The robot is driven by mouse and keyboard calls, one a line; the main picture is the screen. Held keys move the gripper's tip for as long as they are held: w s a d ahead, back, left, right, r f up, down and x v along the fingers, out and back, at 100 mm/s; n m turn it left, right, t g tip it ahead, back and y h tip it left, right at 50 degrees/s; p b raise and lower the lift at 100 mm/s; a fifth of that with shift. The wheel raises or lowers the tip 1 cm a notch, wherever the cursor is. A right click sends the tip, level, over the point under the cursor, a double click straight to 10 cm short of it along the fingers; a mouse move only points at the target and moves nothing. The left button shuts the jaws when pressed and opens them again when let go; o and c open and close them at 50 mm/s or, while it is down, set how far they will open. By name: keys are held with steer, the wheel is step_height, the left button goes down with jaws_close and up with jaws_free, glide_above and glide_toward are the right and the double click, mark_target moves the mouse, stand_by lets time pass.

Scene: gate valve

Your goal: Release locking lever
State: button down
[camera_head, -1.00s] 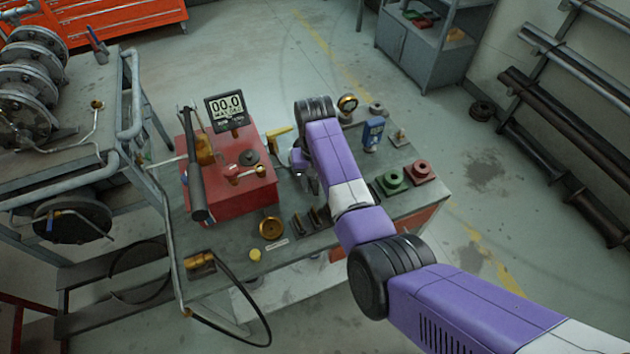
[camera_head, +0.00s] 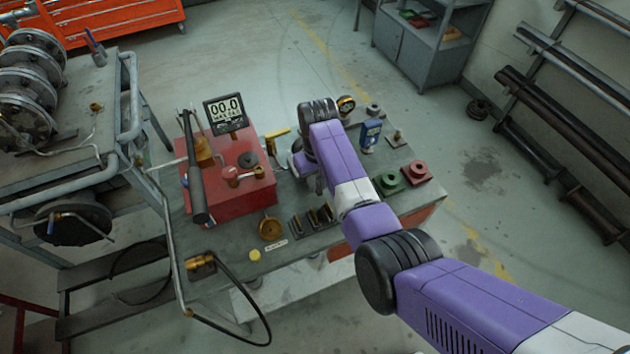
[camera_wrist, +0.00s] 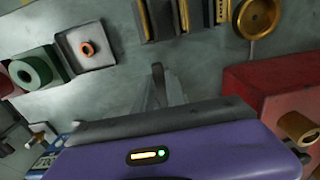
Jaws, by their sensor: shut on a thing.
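My gripper (camera_wrist: 158,72) points up the picture in the wrist view, its grey fingers close together over the bare bench top. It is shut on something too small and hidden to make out. In the head view the gripper (camera_head: 318,184) hangs low over the bench, right of the red block (camera_head: 232,205), partly hidden by my wrist. I cannot tell which of these is the locking lever.
The bench (camera_head: 215,270) carries a brass disc (camera_head: 270,229), dark slotted blocks (camera_head: 313,218), green (camera_head: 388,184) and red (camera_head: 417,172) flanges and a blue meter (camera_head: 370,134). A display (camera_head: 226,113) stands behind the red block. A black hose loops over the front edge.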

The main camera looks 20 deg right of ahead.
mark_target(317, 187)
steer(key=c, duration=1.4)
jaws_free()
steer(key=shift+o, duration=0.2)
steer(key=shift+r+b, duration=0.35)
steer(key=shift+r, duration=3.6)
